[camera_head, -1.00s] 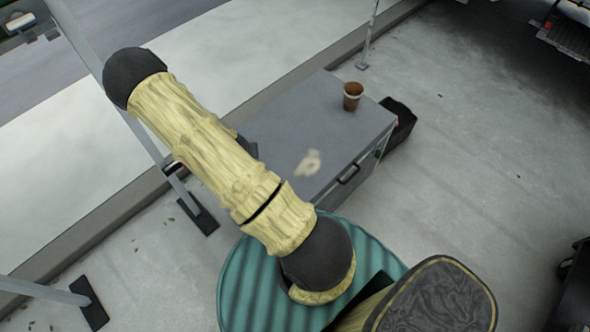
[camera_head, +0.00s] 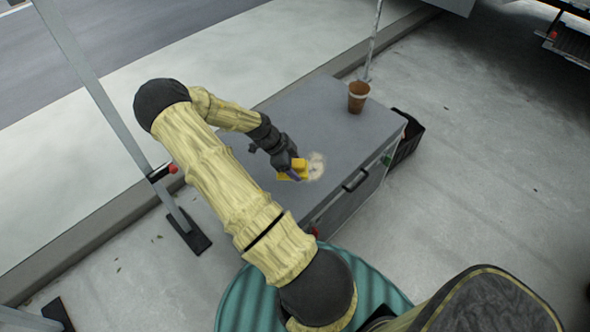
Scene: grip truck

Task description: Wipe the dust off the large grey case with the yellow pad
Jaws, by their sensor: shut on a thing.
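The large grey case (camera_head: 330,125) stands on the pavement in the middle of the view, its flat lid facing up. A pale patch of dust (camera_head: 317,166) lies on the lid, toward the near right side. My gripper (camera_head: 291,168) is shut on the yellow pad (camera_head: 299,164) and is low over the lid. The pad is at the left edge of the dust patch. I cannot tell for sure whether it touches the lid.
A brown cup (camera_head: 358,97) stands on the far right corner of the lid. A black crate (camera_head: 407,137) sits on the ground right of the case. A metal post (camera_head: 372,40) rises behind it, and another post with a foot (camera_head: 186,232) stands left. Open pavement lies to the right.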

